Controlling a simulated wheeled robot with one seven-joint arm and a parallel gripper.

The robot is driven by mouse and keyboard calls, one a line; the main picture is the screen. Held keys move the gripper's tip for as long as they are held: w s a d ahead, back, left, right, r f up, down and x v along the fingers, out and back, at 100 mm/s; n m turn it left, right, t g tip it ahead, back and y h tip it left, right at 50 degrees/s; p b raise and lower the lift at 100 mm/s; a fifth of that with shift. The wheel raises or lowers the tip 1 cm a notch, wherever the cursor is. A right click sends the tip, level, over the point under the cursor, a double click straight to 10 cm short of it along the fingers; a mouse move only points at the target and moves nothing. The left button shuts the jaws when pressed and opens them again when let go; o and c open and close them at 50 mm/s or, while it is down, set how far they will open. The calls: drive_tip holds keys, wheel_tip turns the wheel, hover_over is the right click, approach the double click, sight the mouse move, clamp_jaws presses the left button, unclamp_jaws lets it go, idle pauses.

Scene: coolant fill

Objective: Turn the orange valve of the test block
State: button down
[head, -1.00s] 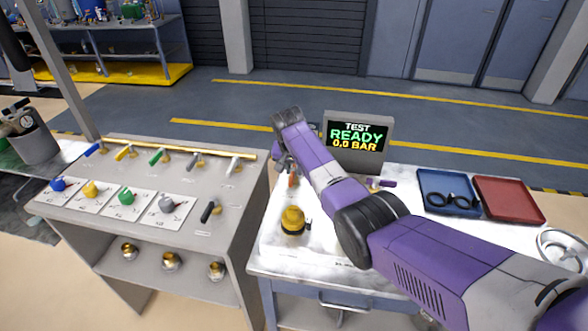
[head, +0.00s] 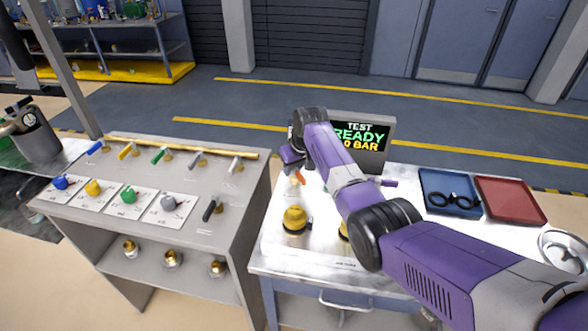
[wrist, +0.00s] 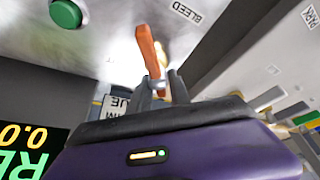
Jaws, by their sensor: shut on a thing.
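The orange valve (head: 298,178) is a small lever near the back left of the test block's white top. In the wrist view its long orange handle (wrist: 148,50) reaches down to my fingers. My gripper (wrist: 161,84) is shut on the near end of that handle. In the head view my gripper (head: 293,166) is at the lever, partly hidden by my wrist.
A green button (wrist: 66,13) and a BLEED label lie near the valve. The grey panel (head: 150,190) with coloured levers is at left. Blue (head: 447,190) and red (head: 510,200) trays lie right.

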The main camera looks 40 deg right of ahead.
drive_tip(key=n+y+b, duration=0.1)
drive_tip(key=n, duration=0.2)
drive_tip(key=shift+a+f, duration=0.1)
drive_tip(key=shift+a, duration=0.05)
drive_tip(key=n+y+b, duration=0.1)
drive_tip(key=n+b, duration=0.2)
drive_tip(key=shift+a+f, duration=0.1)
drive_tip(key=shift+a, duration=0.1)
drive_tip(key=n+b, duration=0.1)
drive_tip(key=n+y+b, duration=0.1)
drive_tip(key=b, duration=0.1)
drive_tip(key=n+b, duration=0.1)
drive_tip(key=n, duration=0.1)
drive_tip(key=shift+s+a+g+y, duration=0.1)
drive_tip(key=shift+a+g+y, duration=0.15)
drive_tip(key=shift+g+y, duration=0.15)
drive_tip(key=shift+r, duration=0.2)
drive_tip(key=c, duration=1.2)
unclamp_jaws()
